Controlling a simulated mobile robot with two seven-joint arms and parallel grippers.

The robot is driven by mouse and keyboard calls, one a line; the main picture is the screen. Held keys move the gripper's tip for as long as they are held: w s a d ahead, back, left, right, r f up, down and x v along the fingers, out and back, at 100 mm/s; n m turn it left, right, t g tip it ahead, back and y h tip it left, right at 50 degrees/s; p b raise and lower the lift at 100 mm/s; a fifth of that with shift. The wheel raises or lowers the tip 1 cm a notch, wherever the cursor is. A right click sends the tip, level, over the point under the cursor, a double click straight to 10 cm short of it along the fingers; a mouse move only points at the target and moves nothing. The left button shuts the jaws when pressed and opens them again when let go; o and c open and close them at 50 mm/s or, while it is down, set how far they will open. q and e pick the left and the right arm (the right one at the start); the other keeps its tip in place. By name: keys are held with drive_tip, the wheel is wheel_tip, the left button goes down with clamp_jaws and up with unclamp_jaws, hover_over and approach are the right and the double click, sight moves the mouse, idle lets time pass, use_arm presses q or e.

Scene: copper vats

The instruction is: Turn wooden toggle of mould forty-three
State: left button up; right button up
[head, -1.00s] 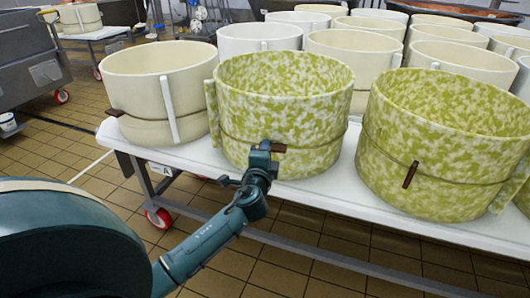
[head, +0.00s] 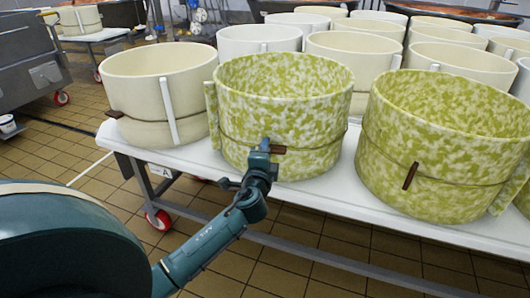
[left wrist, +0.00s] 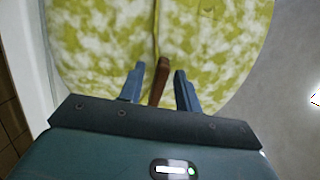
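A green-and-cream mottled mould (head: 300,100) stands upright at the front edge of the white table, with a cord around it and a brown wooden toggle (head: 278,150) on its near side. No number is legible, so I cannot tell which mould is forty-three. My left gripper (head: 268,148) is at this toggle. In the left wrist view the gripper (left wrist: 160,88) is open, with its two blue fingers on either side of the toggle (left wrist: 161,76). A gap shows on the toggle's left; its right side is close to the other finger. My right gripper is not in view.
A second mottled mould (head: 440,140) with its own toggle (head: 410,175) stands to the right. A cream mould (head: 160,90) stands to the left, and several more are behind. The white wheeled table (head: 340,185) has tiled floor in front.

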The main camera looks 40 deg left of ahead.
use_arm(q)
drive_tip(key=p+v, duration=0.1)
drive_tip(key=v, duration=1.2)
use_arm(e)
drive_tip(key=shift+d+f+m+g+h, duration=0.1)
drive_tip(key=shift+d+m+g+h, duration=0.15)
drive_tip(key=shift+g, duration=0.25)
use_arm(q)
drive_tip(key=shift+d, duration=0.1)
